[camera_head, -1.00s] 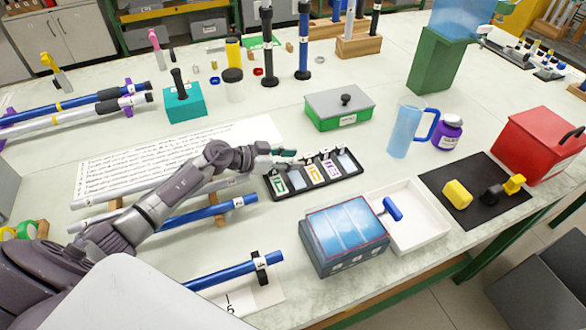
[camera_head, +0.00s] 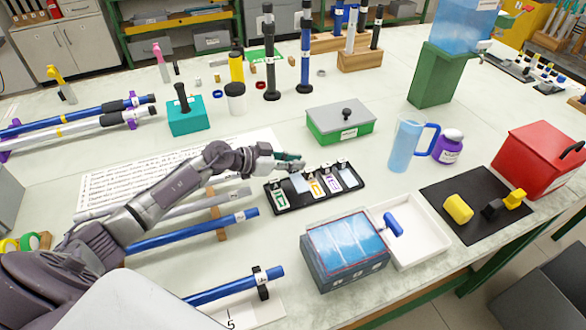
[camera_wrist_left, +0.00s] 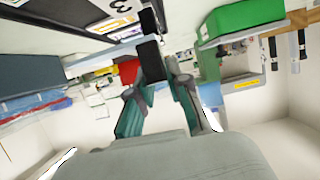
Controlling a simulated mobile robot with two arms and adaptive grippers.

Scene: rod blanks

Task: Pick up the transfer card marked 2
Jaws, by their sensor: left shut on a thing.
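A black rack (camera_head: 352,198) on the bench holds upright-tabbed transfer cards. A green-marked card (camera_head: 279,198), an orange-marked card (camera_head: 315,188) and a purple-marked card (camera_head: 333,183) show in it, with pale bluish areas beside them. My left gripper (camera_head: 298,164) is at the rack's back edge, above the area between the green and orange cards. In the left wrist view its teal fingers (camera_wrist_left: 158,92) are shut on a small black tab (camera_wrist_left: 150,62). The number on the held piece is hidden. A "3" shows upside down on a card (camera_wrist_left: 122,7). My right gripper is out of view.
A green box with a grey lid (camera_head: 340,122) stands behind the rack. A blue-windowed box (camera_head: 345,250) and white tray (camera_head: 420,232) are in front. A blue jug (camera_head: 406,146) is to the right. Blue and grey rods lie under my left arm.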

